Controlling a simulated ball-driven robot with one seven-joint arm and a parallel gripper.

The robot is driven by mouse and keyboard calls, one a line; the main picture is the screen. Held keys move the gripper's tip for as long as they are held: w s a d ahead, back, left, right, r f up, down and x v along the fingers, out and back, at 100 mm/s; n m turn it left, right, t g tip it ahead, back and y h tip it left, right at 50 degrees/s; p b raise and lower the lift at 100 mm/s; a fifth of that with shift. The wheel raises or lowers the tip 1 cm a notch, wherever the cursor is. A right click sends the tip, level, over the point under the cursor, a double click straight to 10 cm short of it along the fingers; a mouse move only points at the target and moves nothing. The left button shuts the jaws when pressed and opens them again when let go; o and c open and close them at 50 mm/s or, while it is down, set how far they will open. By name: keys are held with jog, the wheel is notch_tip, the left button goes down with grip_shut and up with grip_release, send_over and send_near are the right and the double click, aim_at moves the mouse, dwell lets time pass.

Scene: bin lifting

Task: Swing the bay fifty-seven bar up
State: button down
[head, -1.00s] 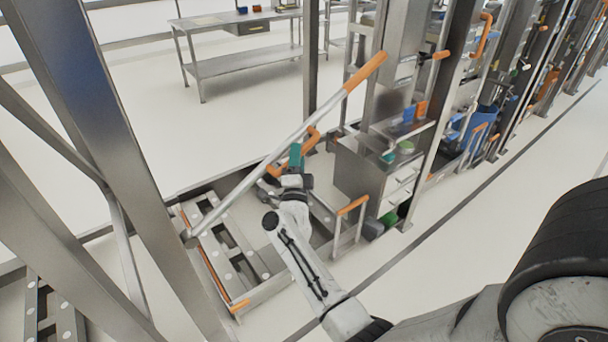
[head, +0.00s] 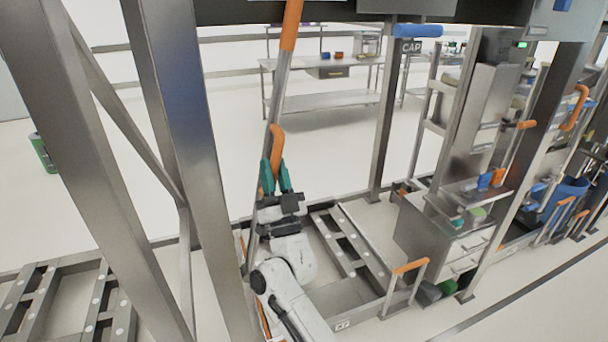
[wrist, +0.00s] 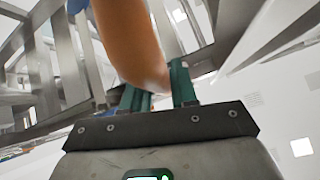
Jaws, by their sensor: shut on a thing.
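The bar is a long silver pole (head: 280,92) with an orange grip at its top end (head: 291,22). In the head view it stands steep, nearly upright, leaning slightly right at the top. A curved orange handle (head: 277,145) sits on its lower half. My gripper (head: 275,178), with green fingers, is at the lower part of this handle and shut on it. In the wrist view the orange handle (wrist: 128,40) runs down to the green fingers (wrist: 160,90). The bar's lower end is partly hidden behind my arm.
A metal post (head: 185,120) stands close left of the bar, and another post (head: 386,110) stands to the right. A dark beam (head: 350,10) crosses overhead. Slotted floor rails (head: 350,245) lie below. A drawer cabinet (head: 455,245) and low orange-topped rail (head: 410,267) are at right.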

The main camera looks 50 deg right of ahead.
jog(key=shift+w+a+r+n+t+y, duration=0.15)
jog(key=shift+w+a+n+t+y, duration=0.35)
jog(key=shift+a+n+y, duration=0.35)
jog(key=shift+w+a+r+n+t+y, duration=0.1)
jog(key=shift+w+a+n+t+y, duration=0.2)
jog(key=shift+w+a+n+y, duration=0.45)
jog(key=shift+s+a, duration=0.15)
jog(key=c, duration=1)
grip_release()
jog(key=b+v, duration=0.3)
jog(key=v, duration=0.8)
